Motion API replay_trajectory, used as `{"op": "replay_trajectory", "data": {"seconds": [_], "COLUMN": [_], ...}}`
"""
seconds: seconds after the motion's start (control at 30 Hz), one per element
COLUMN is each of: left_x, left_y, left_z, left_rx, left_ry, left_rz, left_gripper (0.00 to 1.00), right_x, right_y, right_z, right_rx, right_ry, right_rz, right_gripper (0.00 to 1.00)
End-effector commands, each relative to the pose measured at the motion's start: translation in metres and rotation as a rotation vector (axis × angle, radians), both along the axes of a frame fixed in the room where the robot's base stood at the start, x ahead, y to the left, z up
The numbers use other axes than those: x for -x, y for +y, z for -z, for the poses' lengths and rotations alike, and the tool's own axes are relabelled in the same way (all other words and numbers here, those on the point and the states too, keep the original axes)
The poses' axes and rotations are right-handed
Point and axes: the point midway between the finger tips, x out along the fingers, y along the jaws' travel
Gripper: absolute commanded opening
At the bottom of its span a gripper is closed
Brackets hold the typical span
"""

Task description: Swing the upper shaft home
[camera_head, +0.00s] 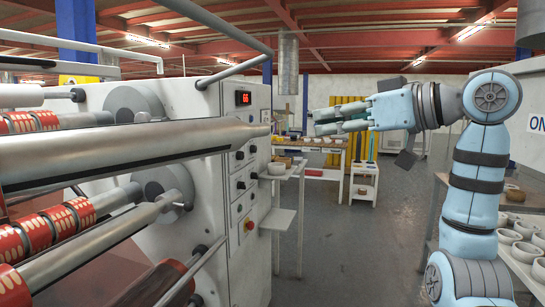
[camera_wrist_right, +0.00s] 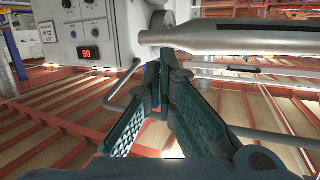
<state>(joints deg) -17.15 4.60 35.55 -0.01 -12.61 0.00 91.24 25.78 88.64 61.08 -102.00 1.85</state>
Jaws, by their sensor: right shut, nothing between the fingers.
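The upper shaft (camera_head: 120,150) is a thick grey metal cylinder. In the head view it runs from the left edge across the front of the machine, its narrow free end close to the control panel. The right wrist view shows a grey metal shaft (camera_wrist_right: 235,38) at the upper right, beyond my fingers. My right gripper (camera_head: 318,122) is shut and empty, with teal fingers pointing left. In the head view a gap shows between it and the shaft's end. In the right wrist view its fingertips (camera_wrist_right: 160,78) meet below the shaft. My left gripper is not in view.
The white machine (camera_head: 235,190) carries a control panel and red display. A lower shaft (camera_head: 95,235) and red patterned rolls (camera_head: 60,215) sit below the upper shaft. A bent metal bar (camera_head: 235,67) juts above. Tables stand behind and at right; the middle floor is clear.

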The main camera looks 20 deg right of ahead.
Motion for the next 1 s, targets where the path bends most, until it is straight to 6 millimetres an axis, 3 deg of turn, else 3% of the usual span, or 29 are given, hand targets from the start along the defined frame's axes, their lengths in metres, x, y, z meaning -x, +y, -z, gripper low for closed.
{"op": "replay_trajectory", "data": {"seconds": [0.07,0.17,0.7,1.0], "left_x": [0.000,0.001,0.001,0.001], "left_y": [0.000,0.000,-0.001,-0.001], "left_z": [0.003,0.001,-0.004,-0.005], "left_rx": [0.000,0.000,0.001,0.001], "left_ry": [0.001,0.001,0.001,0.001], "left_rz": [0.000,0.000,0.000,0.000], "left_gripper": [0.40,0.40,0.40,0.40], "right_x": [0.015,0.011,-0.076,-0.094], "right_y": [0.002,0.007,0.068,0.080], "right_z": [-0.009,-0.011,0.010,0.015], "right_rx": [0.026,0.031,0.028,0.029], "right_ry": [-0.029,-0.031,-0.027,-0.030], "right_rz": [-0.014,-0.017,-0.016,-0.013], "right_gripper": [0.00,0.00,0.00,0.00]}}
